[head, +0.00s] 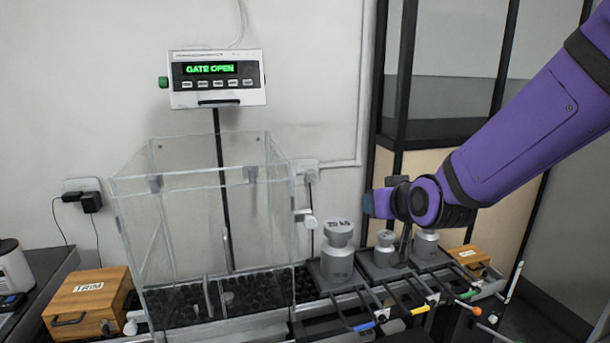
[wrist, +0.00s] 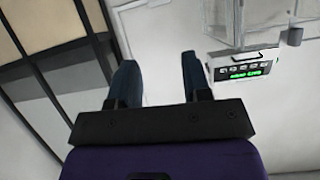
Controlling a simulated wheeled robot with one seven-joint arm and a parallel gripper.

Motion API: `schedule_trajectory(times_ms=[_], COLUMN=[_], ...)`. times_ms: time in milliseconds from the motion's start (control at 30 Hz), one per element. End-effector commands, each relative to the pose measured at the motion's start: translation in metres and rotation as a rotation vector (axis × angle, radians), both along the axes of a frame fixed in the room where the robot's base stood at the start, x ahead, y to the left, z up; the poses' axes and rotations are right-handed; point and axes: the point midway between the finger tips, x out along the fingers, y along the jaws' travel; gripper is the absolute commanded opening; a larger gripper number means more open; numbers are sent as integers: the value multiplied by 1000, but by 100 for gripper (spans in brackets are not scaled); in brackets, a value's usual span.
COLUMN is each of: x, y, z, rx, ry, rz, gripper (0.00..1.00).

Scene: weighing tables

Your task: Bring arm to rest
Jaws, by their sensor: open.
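My purple arm (head: 530,125) reaches in from the right in the head view. Its wrist end hangs over the row of grey weights. My gripper (head: 378,203) points left, above and behind the weights, partly hidden by my wrist. In the wrist view my gripper (wrist: 158,80) shows two dark blue fingers spread apart with nothing between them. A large grey weight (head: 338,262) stands left of the gripper. A small weight (head: 385,250) stands below it, and another weight (head: 426,246) stands beneath my wrist.
A clear glass box (head: 200,220) stands left of the weights. Behind it, a display (head: 217,80) reads "GATE OPEN". A wooden box (head: 90,300) marked "TRIM" sits at left, another wooden box (head: 468,258) at right. A black-framed cabinet (head: 450,130) stands behind my arm.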

Motion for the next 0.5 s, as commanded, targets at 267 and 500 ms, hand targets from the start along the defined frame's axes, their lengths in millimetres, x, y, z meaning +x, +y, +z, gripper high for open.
schedule_trajectory(times_ms=[267, 500], x=[-59, -129], y=[-55, -99], z=[39, 61], rx=[-44, -82], ry=[185, 356], rz=[-40, -93], gripper=[44, 44])
